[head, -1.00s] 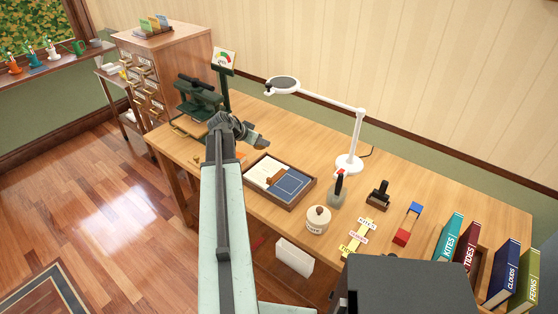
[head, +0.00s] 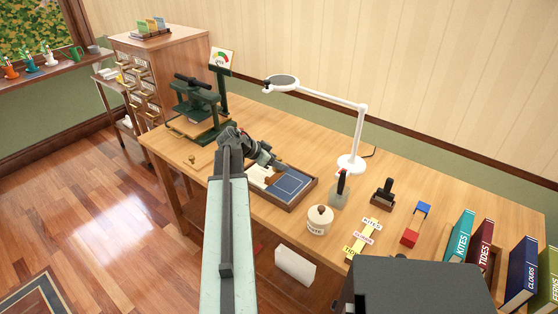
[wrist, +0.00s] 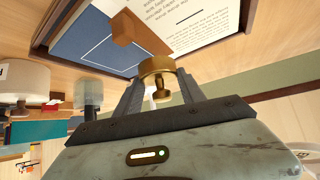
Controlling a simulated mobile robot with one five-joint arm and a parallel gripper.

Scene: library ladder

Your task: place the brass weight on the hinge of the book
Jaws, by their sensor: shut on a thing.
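My gripper (wrist: 160,88) is shut on the brass weight (wrist: 157,67), a round gold disc with a small knob, in the wrist view. In the head view my gripper (head: 277,163) is above the back left part of a wooden tray, and the weight cannot be made out there. The open book lies in the tray, with a blue cover (head: 289,184) and a white printed page (wrist: 193,20). A brown block-like piece (wrist: 124,29) lies where cover and page meet, just beyond the weight in the wrist view. I cannot tell the height of the weight above the book.
The tray rim (head: 292,207) surrounds the book. A white magnifier lamp (head: 352,163) stands behind right, with a bottle (head: 339,190) and a lidded pot (head: 319,220) right of the tray. A green press (head: 197,103) stands left. A small brass knob-like thing (head: 191,160) is near the table's left edge.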

